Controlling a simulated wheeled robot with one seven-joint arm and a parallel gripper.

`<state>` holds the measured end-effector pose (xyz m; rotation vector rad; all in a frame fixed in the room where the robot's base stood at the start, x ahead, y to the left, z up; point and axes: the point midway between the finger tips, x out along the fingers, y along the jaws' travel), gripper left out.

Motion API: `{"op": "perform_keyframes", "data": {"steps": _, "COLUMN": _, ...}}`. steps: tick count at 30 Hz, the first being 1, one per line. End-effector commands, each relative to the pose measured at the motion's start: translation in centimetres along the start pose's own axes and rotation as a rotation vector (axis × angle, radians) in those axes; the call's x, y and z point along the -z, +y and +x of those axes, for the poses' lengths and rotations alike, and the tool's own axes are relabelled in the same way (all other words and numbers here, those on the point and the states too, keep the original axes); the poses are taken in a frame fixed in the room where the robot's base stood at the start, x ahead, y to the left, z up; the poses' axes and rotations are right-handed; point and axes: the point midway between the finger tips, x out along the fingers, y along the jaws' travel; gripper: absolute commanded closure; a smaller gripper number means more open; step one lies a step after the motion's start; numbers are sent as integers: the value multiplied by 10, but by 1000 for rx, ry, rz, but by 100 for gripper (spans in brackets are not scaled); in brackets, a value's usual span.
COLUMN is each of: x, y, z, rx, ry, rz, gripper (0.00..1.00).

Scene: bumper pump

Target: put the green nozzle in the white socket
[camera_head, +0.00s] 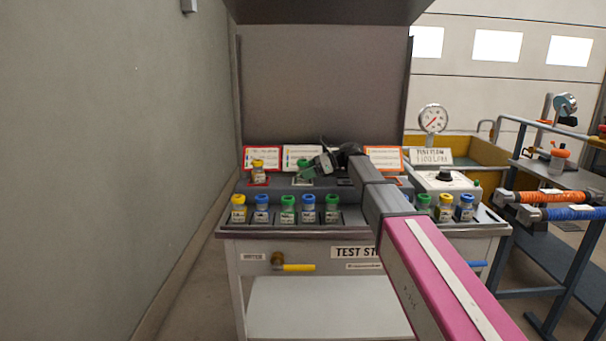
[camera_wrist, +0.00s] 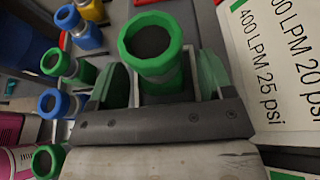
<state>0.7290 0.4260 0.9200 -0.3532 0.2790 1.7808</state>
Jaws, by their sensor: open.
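A green nozzle (camera_head: 305,170) stands upright on the back step of the test stand, in front of the white-bordered card. The white socket (camera_head: 302,183) shows as a pale edge at its foot. The nozzle appears to sit in it, but its lower end is hidden in the wrist view. My gripper (camera_head: 322,162) is just right of the nozzle in the head view. In the wrist view my gripper (camera_wrist: 160,80) is open, with one finger on each side of the green nozzle (camera_wrist: 150,48). A gap shows beside each finger.
A yellow-topped nozzle (camera_head: 258,170) stands in the red socket to the left. Several yellow, blue and green nozzles stand in the front rack (camera_head: 287,222), and more stand at the right (camera_head: 444,208). The information card (camera_wrist: 280,60) is close on the right in the wrist view.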

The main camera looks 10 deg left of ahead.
Motion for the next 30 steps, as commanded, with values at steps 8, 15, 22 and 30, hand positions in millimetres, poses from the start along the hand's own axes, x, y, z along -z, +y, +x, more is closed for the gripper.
{"op": "perform_keyframes", "data": {"steps": 8, "x": 0, "y": 0, "z": -58, "rx": 3, "ry": 0, "rz": -1, "gripper": 26}}
{"op": "perform_keyframes", "data": {"steps": 15, "x": 0, "y": 0, "z": -91, "rx": 2, "ry": 0, "rz": 0, "gripper": 26}}
{"op": "perform_keyframes", "data": {"steps": 22, "x": 0, "y": 0, "z": -100, "rx": 0, "ry": 0, "rz": -1, "gripper": 26}}
{"op": "perform_keyframes", "data": {"steps": 30, "x": 0, "y": 0, "z": -100, "rx": 0, "ry": 0, "rz": 0, "gripper": 26}}
